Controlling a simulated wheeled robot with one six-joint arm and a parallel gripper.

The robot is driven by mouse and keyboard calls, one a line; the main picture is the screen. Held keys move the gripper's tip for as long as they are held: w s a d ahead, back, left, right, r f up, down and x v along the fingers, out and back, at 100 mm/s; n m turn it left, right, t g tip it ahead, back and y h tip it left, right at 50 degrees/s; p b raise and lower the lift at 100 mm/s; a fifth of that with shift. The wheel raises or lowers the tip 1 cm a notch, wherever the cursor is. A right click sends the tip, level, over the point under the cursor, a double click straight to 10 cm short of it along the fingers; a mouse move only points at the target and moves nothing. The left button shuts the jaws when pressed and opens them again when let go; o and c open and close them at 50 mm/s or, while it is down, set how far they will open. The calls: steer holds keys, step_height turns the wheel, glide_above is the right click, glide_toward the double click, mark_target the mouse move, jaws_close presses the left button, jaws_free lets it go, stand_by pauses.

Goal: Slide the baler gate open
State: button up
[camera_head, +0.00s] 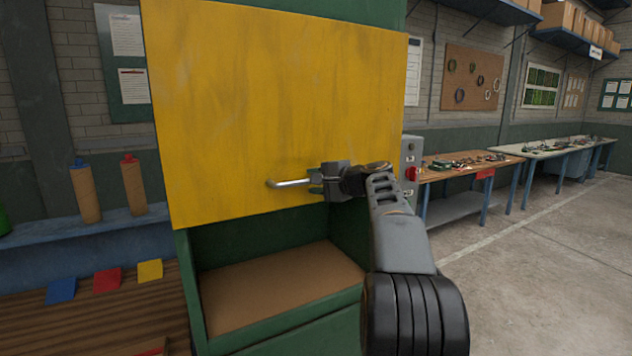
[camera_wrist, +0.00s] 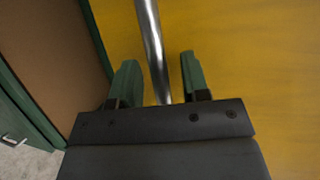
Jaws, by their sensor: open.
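The baler gate (camera_head: 270,95) is a large yellow panel on the front of a green baler. Its lower edge stands above an open chamber with a brown floor (camera_head: 285,290). A silver bar handle (camera_head: 290,183) sits low on the gate. My gripper (camera_head: 316,184) is at the right part of the handle. The gripper is open. The handle's right end is hidden behind it in the head view.
A grey control box (camera_head: 410,165) with a red button is right of the gate. Workbenches (camera_head: 470,172) line the right wall. A blue shelf (camera_head: 100,225) with two brown rolls is at left. Concrete floor (camera_head: 540,260) is clear at right.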

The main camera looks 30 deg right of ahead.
steer(key=b+v, duration=0.2)
steer(key=v, duration=1.1)
steer(key=shift+s+b, duration=0.3)
steer(key=shift+d, duration=0.15)
step_height(320, 180, down, 9)
steer(key=d+g+h, duration=0.2)
steer(key=g+h, duration=0.1)
steer(key=s+a+f+n+g, duration=0.1)
steer(key=a+f+g, duration=0.15)
steer(key=f, duration=0.35)
steer(key=s+a+f+n+g, duration=0.1)
steer(key=s+a+f+g, duration=0.1)
steer(key=a+f, duration=0.25)
steer(key=s+a+f+n+g, duration=0.1)
steer(key=s+a+f+n, duration=0.3)
steer(key=a, duration=0.3)
steer(key=s+a+f+n+g+h, duration=0.1)
steer(key=s+a+f+n, duration=0.2)
steer(key=a, duration=0.4)
steer(key=s+a+f+n+g+h, duration=0.1)
steer(key=s+a+f+n, duration=0.3)
steer(key=a+f+n, duration=0.2)
steer(key=shift+s+a+f+g, duration=0.3)
steer(key=shift+s+a+g, duration=0.05)
steer(key=shift+a, duration=0.35)
